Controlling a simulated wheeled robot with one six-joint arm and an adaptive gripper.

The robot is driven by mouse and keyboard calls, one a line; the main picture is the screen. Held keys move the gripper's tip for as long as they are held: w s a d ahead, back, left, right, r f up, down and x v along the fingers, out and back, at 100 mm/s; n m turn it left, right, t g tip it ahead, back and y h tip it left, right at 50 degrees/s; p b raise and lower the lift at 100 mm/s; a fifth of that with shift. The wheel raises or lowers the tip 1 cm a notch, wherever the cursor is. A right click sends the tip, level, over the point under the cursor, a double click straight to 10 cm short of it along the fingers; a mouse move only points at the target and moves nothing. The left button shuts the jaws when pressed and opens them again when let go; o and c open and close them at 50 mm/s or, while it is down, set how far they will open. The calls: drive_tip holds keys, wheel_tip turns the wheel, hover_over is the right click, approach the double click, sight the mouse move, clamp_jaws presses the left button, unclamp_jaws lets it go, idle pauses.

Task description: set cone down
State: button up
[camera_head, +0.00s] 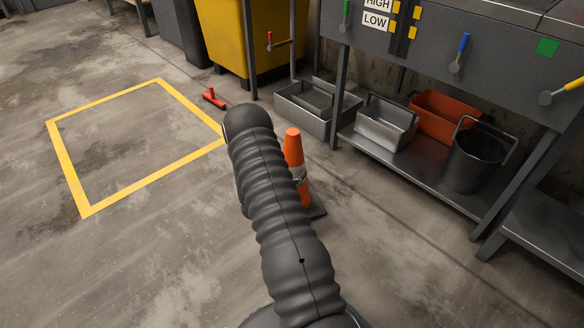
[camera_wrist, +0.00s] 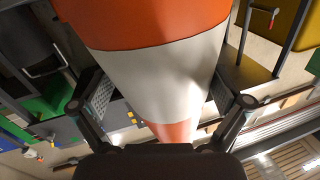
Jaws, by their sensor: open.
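The orange cone (camera_head: 293,148) with a pale band and a dark base stands upright in the head view, just right of my arm and partly hidden by it. The base appears to rest on the floor. In the wrist view the cone (camera_wrist: 165,75) fills the middle, its orange and white bands close to the camera. My gripper (camera_wrist: 162,102) is open, with one finger on each side of the cone. Whether either finger touches it I cannot tell.
A yellow-outlined floor square (camera_head: 70,182) lies empty at the left. A red object (camera_head: 213,98) lies by its far right corner. A yellow bin (camera_head: 225,40) stands behind. A workbench shelf (camera_head: 420,172) at the right holds trays, an orange tub (camera_head: 443,115) and a dark bucket (camera_head: 474,162).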

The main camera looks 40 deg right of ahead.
drive_tip(key=v, duration=1.1)
drive_tip(key=w+a+r+n+t+y, duration=0.1)
drive_tip(key=w+a+r+t+y, duration=0.1)
drive_tip(key=w+a+r+y, duration=0.4)
drive_tip(key=w+a+r+n+t+y, duration=0.1)
drive_tip(key=w+a+r+t+y, duration=0.1)
drive_tip(key=w+r, duration=0.35)
drive_tip(key=s+a+r+n+t+y, duration=0.1)
drive_tip(key=s+a+r+n+y, duration=0.15)
drive_tip(key=a+r, duration=0.35)
drive_tip(key=s+a+r+n+y, duration=0.15)
drive_tip(key=a+r+y, duration=0.25)
drive_tip(key=r, duration=0.4)
drive_tip(key=s+a+r+n+g+y, duration=0.1)
drive_tip(key=s+a+r+n+y, duration=0.2)
drive_tip(key=s+a+r+n, duration=0.55)
drive_tip(key=s+d+r+n+g, duration=0.1)
drive_tip(key=s+g, duration=0.3)
drive_tip(key=s, duration=2.1)
drive_tip(key=shift+r+p, duration=0.4)
